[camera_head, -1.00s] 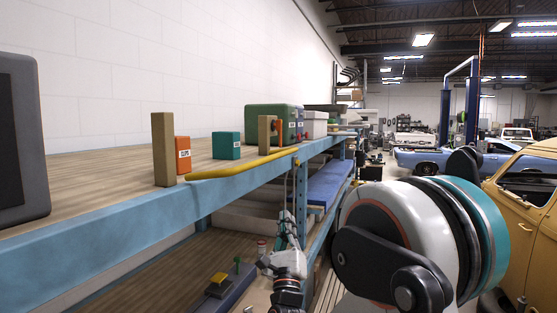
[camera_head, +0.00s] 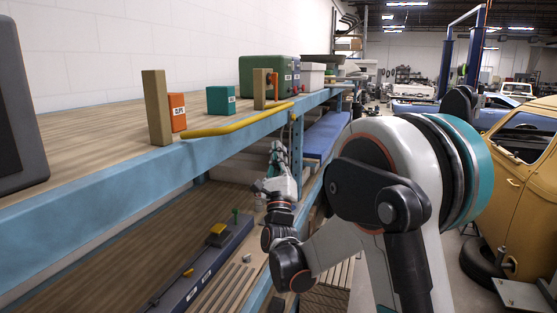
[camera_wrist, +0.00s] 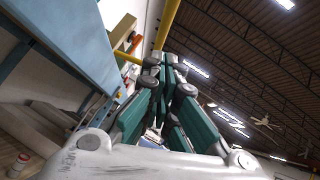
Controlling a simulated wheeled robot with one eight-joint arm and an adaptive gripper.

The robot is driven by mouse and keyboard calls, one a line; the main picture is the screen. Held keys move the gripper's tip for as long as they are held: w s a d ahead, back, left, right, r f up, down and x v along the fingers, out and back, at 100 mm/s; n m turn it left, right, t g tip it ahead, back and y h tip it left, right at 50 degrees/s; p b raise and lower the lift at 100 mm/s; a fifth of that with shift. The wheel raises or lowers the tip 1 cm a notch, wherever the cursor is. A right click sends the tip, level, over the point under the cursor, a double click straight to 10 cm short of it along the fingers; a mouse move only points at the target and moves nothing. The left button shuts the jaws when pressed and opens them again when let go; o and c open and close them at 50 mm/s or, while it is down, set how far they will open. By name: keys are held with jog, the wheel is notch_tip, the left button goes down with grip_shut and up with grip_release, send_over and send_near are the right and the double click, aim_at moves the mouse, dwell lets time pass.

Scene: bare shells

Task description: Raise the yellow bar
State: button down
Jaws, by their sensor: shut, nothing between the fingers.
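The yellow bar (camera_head: 238,123) is a thin bent rod along the front edge of the workbench top, between two upright wooden blocks (camera_head: 157,107) (camera_head: 259,89). In the wrist view the yellow bar (camera_wrist: 168,22) rises beyond the fingers, with a short arm off to the left. My gripper (camera_head: 275,152) is below the front edge of the bench top, near the bar's right end and apart from it in the head view. In the wrist view my gripper (camera_wrist: 162,62) has its green fingers shut, with nothing held. The fingers hide part of the bar.
A blue beam (camera_head: 120,202) fronts the bench. On top are an orange box (camera_head: 177,112), a teal box (camera_head: 221,100), a green case (camera_head: 262,72) and a dark panel at left. The lower shelf holds a long dark box (camera_head: 205,270). A yellow vehicle (camera_head: 520,180) stands at right.

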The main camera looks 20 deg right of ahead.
jog(key=w+r+p, duration=0.2)
jog(key=w+r, duration=0.1)
jog(key=r, duration=0.3)
jog(key=shift+w+a+p, duration=0.2)
jog(key=shift+p, duration=0.1)
jog(key=shift+a, duration=0.1)
